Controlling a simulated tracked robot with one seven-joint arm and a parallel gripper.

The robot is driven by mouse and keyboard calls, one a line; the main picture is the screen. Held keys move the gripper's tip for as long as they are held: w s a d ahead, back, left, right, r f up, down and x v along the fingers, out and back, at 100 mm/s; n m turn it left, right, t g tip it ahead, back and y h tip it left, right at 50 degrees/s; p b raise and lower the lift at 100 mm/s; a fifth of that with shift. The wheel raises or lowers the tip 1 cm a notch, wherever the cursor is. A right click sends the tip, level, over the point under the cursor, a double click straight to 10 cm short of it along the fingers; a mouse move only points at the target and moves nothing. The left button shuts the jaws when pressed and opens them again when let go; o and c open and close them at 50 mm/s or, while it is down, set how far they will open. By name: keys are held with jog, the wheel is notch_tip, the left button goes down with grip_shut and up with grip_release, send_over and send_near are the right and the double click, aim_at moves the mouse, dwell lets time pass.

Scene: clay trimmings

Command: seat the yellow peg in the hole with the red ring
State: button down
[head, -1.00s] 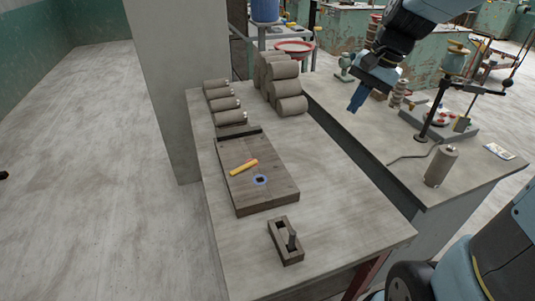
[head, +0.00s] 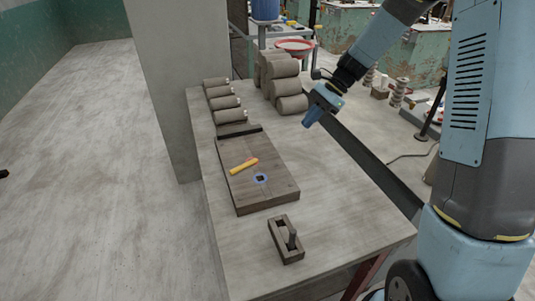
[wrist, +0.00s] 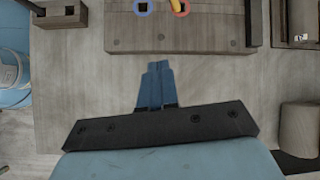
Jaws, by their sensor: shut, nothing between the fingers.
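The yellow peg (head: 244,166) lies on its side on the wooden board (head: 265,198) on the bench. In the wrist view the peg (wrist: 176,5) is cut off by the top edge and overlaps the red ring (wrist: 184,12) around its dark hole. In the head view the peg covers most of that ring. A blue ring (head: 260,178) around another square hole is beside it; it also shows in the wrist view (wrist: 143,7). My gripper (head: 308,124) is shut and empty, in the air to the right of the board. Its blue fingers (wrist: 155,66) are together in the wrist view.
A small slotted wooden block with an upright grey pin (head: 287,243) stands near the bench's front. Several clay cylinders (head: 224,103) lie behind the board, with a stack (head: 290,104) to their right. A dark strip (head: 240,131) edges the board's far end. The bench right of the board is clear.

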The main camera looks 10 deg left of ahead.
aim_at(255, 160)
jog(key=a+f, duration=0.3)
jog(key=f, duration=0.1)
jog(key=a+f+m, duration=0.1)
jog(key=a+f, duration=0.2)
jog(key=f, duration=0.1)
jog(key=a+f+m+g+y, duration=0.1)
jog(key=a+f, duration=0.2)
jog(key=f, duration=0.1)
jog(key=shift+f, duration=0.3)
jog(key=a, duration=0.1)
jog(key=s+a, duration=0.1)
jog(key=a, duration=0.1)
jog(key=shift+s+f, duration=0.2)
jog(key=shift+f, duration=0.1)
jog(key=shift+s+a, duration=0.25)
jog(key=shift+a, duration=0.3)
jog(key=shift+s+a, duration=0.3)
jog(key=shift+a, duration=0.35)
jog(key=shift+s+a, duration=0.3)
jog(key=shift+a, duration=0.3)
jog(key=shift+s+a, duration=0.3)
jog(key=shift+a, duration=0.35)
